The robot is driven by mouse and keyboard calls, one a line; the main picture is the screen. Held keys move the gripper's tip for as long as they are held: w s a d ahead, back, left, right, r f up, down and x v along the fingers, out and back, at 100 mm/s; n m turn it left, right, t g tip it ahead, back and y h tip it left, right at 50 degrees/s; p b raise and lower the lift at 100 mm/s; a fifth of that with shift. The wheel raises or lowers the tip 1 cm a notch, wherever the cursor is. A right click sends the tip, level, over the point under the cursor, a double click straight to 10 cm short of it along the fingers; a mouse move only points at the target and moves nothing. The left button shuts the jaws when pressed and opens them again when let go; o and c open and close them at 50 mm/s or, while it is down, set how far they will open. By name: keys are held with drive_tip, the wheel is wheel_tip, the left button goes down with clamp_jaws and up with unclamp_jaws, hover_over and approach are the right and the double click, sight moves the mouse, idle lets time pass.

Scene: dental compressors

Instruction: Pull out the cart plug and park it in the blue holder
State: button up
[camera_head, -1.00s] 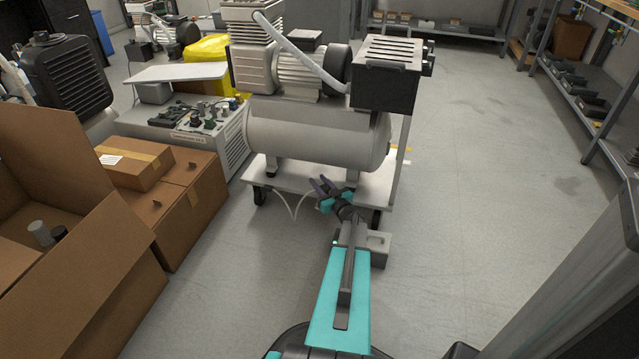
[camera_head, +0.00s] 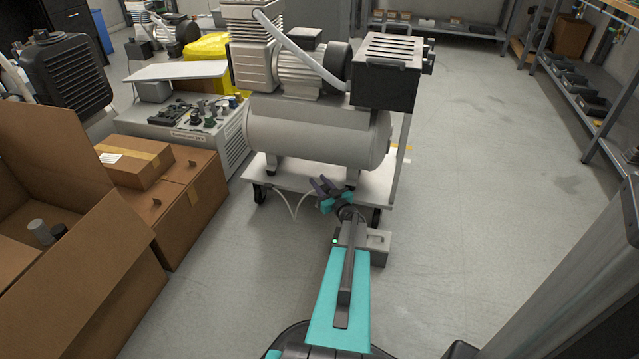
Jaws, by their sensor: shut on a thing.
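The cart (camera_head: 282,174) is a white wheeled platform carrying a grey compressor tank (camera_head: 310,132). My gripper (camera_head: 318,184) is at the cart's front edge, low and right of its middle. Its dark fingers are shut, and a thin white cable (camera_head: 294,212) hangs in a loop from the cart's front and runs up towards them. The plug between the fingers is too small and hidden to make out. I cannot pick out the blue holder in this view.
Cardboard boxes (camera_head: 190,205) and a large open carton (camera_head: 105,262) stand on the left. A grey bench unit (camera_head: 235,140) with small parts is behind them. Shelving (camera_head: 590,100) lines the right side. The floor right of the cart is clear.

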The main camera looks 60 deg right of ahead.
sight(327, 191)
drive_tip(key=shift+f, duration=0.1)
drive_tip(key=o, duration=0.8)
drive_tip(key=shift+s, duration=0.1)
drive_tip(key=shift+p+v, duration=0.9)
drive_tip(key=shift+v, duration=4.55)
